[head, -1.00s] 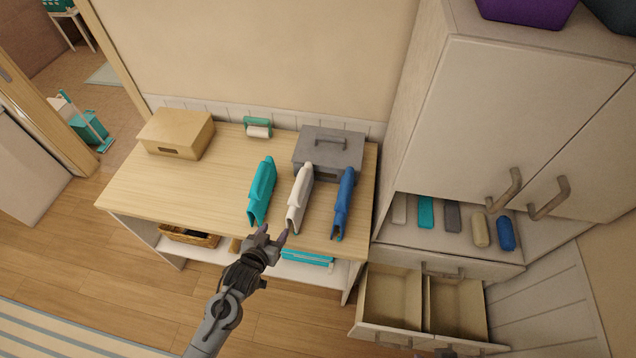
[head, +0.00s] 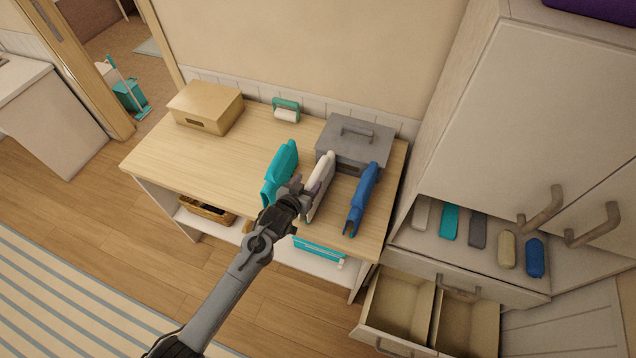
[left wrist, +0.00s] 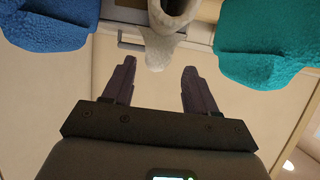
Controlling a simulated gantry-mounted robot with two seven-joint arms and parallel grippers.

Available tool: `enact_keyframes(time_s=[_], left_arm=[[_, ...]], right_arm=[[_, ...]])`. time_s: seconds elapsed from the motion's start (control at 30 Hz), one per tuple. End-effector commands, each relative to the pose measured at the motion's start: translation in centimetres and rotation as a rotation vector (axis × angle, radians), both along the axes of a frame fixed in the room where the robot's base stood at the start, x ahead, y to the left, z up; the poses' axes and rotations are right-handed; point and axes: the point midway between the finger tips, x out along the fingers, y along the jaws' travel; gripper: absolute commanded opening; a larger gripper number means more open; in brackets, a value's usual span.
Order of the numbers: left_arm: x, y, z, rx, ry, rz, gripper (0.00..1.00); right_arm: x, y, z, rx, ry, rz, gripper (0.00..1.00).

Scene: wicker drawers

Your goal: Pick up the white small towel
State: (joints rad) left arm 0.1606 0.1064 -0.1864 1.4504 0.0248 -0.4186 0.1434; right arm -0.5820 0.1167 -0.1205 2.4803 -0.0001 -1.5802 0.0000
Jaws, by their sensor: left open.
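The white small towel (head: 322,178) stands between a teal towel (head: 281,170) and a blue towel (head: 362,197) on the wooden table. My left gripper (head: 306,190) is at the white towel's near left side in the head view and covers part of it. In the left wrist view my left gripper (left wrist: 157,85) is open, with nothing between its fingers. The white towel (left wrist: 160,45) hangs just beyond the fingertips there, with the blue towel (left wrist: 45,28) and the teal towel (left wrist: 265,42) on either side. My right gripper does not show.
A grey box (head: 352,146) stands behind the towels. A tan box (head: 205,106) is at the table's far left. An open drawer (head: 400,310) juts out at right, below a shelf with several rolled items. The table's left part (head: 180,155) is clear.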

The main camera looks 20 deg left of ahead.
Motion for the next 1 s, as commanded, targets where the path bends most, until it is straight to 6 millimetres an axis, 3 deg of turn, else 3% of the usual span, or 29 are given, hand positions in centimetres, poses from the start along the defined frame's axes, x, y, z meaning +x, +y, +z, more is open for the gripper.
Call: enact_keyframes(time_s=[0.17, 0.5, 0.9, 1.0], left_arm=[[0.8, -0.2, -0.2, 0.000, 0.001, -0.001, 0.57], [4.3, -0.9, -1.3, 0.000, 0.000, -0.001, 0.57], [5.0, -1.0, -1.6, 0.000, 0.000, -0.001, 0.57], [5.0, -1.0, -1.6, 0.000, 0.000, -0.001, 0.45]], right_arm=[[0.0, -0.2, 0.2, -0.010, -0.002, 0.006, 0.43], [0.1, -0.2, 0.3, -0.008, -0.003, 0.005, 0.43], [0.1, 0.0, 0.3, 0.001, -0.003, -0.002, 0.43], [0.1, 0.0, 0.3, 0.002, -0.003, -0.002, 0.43]])
